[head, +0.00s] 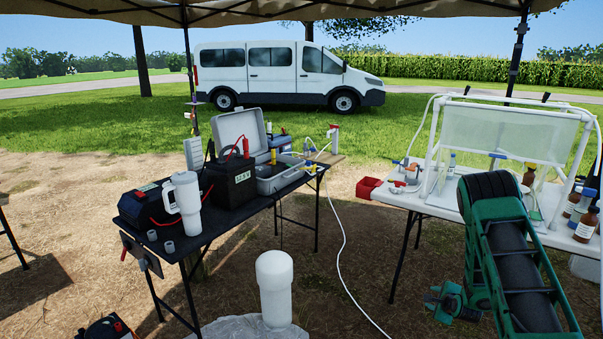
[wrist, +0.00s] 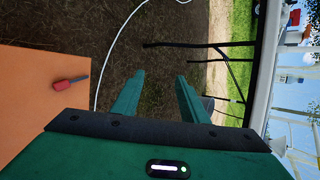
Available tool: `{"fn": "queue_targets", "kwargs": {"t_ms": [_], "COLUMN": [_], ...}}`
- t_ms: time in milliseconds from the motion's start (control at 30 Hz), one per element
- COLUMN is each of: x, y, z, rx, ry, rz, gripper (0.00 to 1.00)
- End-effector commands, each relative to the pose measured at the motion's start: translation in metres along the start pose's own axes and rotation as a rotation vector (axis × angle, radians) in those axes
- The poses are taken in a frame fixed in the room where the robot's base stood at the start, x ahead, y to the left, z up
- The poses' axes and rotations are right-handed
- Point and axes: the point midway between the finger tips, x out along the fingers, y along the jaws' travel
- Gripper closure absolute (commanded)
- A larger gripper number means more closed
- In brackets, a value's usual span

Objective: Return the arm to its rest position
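My gripper (wrist: 160,77) shows in the wrist view with its two green fingers apart and nothing between them. Bare brown ground lies beyond the fingertips. In the head view my green and black arm rises at the lower right, in front of the white table (head: 545,236).
A black table (head: 205,238) at left carries a white tumbler (head: 186,205) and an open grey case (head: 277,178). A white capped pipe (head: 275,285) stands between the tables. A white hose (head: 342,240) crosses the ground. An orange surface (wrist: 35,105) lies left in the wrist view.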

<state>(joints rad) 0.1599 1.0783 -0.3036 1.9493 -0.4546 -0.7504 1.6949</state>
Motion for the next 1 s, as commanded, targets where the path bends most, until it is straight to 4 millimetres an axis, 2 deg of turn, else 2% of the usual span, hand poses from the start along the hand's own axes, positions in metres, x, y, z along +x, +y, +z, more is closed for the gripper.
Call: {"fn": "queue_targets", "kwargs": {"t_ms": [33, 200, 367, 500, 733, 1000], "x": [-0.013, -0.059, -0.108, -0.157, -0.243, -0.35], "y": [-0.016, -0.047, -0.069, -0.083, -0.093, -0.084], "z": [0.004, 0.01, 0.012, 0.013, 0.013, 0.011], "rx": [-0.047, -0.224, -0.383, -0.514, -0.714, -0.924], "ry": [0.009, 0.044, 0.069, 0.081, 0.078, 0.033], "rz": [0.012, 0.091, 0.171, 0.247, 0.375, 0.533], "gripper": [0.6, 0.6, 0.6, 0.6, 0.6, 0.6]}}
